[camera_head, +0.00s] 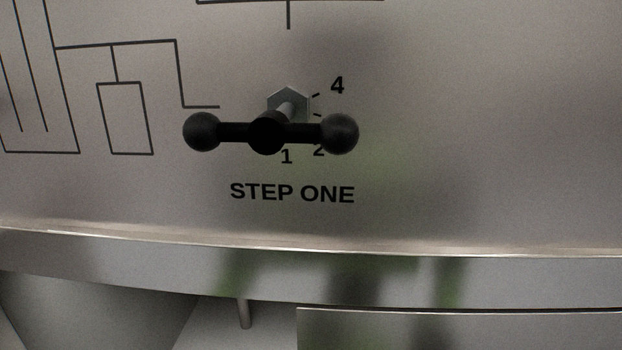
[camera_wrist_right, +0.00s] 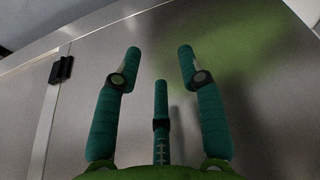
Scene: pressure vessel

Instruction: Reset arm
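My right gripper (camera_wrist_right: 161,70) shows in the right wrist view. Its green fingers are spread apart, with nothing between them. Behind the fingers is a plain brushed-metal surface; I cannot tell how far away it is. Neither gripper shows in the head view. There, a black handle (camera_head: 267,132) with a round ball at each end sits on a shaft with a hex nut (camera_head: 289,101). The handle lies about level, and no gripper touches it.
A metal panel (camera_head: 480,130) carries the label "STEP ONE" (camera_head: 292,192), the numbers 1, 2 and 4, and black line drawings. A metal ledge (camera_head: 520,275) runs below it. A small black fitting (camera_wrist_right: 61,70) is on the metal at left in the right wrist view.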

